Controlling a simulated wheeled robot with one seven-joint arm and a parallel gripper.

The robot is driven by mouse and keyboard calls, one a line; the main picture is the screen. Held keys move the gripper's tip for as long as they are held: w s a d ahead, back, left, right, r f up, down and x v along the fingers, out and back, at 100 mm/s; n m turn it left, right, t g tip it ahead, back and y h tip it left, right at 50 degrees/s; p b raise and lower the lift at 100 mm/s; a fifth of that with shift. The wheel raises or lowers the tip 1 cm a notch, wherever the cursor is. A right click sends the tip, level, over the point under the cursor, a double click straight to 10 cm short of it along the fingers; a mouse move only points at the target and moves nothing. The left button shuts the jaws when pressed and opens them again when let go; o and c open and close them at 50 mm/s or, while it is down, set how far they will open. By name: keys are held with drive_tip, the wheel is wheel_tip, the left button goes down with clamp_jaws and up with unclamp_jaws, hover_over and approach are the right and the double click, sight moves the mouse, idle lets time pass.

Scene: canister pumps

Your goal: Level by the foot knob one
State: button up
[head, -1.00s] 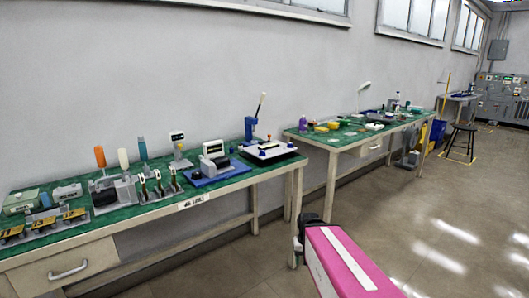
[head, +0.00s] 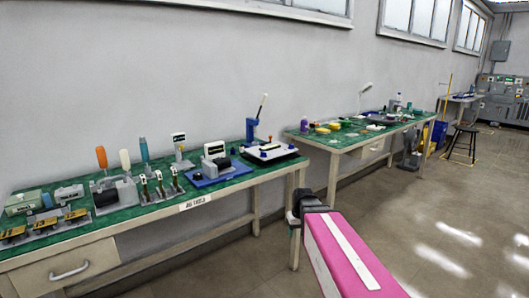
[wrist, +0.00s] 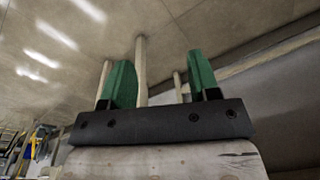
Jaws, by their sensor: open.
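A white plate on a dark base (head: 270,153) stands at the right end of the near green-topped table in the head view. Small blue knobs show along its edges, and a dark bar lies on top. It is too small to tell which knob is knob one or whether the plate is level. My gripper (head: 297,212) is in front of that table's right end, lower than its top and apart from the plate. In the wrist view my gripper (wrist: 162,80) has two green fingers spread apart with nothing held; the plate is not visible there.
The near table (head: 195,203) also holds a blue lever press (head: 252,130), a blue-based device (head: 215,170), a grey block with coloured handles (head: 115,192) and yellow-topped switches (head: 42,224). A second table (head: 345,140) stands behind. The floor at right is clear.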

sight(264, 154)
drive_tip(key=w+a+r+n, duration=0.2)
drive_tip(key=w+r, duration=0.6)
drive_tip(key=w+a+r+n+t+y, duration=0.1)
drive_tip(key=w+a+r+n, duration=0.1)
drive_tip(key=w+r, duration=0.6)
drive_tip(key=w+a+r+n+y, duration=0.1)
drive_tip(key=w+a+r+n, duration=0.1)
drive_tip(key=w+r, duration=0.6)
drive_tip(key=shift+a+r+t, duration=0.4)
drive_tip(key=shift+a+r, duration=0.3)
drive_tip(key=shift+a, duration=0.1)
drive_tip(key=w+a+r+n+y, duration=0.1)
drive_tip(key=w+r, duration=0.1)
drive_tip(key=r, duration=0.3)
drive_tip(key=w+a+r+n, duration=0.2)
drive_tip(key=r, duration=0.3)
drive_tip(key=x, duration=1)
drive_tip(key=shift+w+d+f, duration=0.25)
drive_tip(key=shift+w+f, duration=0.05)
drive_tip(key=shift+f, duration=0.2)
drive_tip(key=c, duration=0.9)
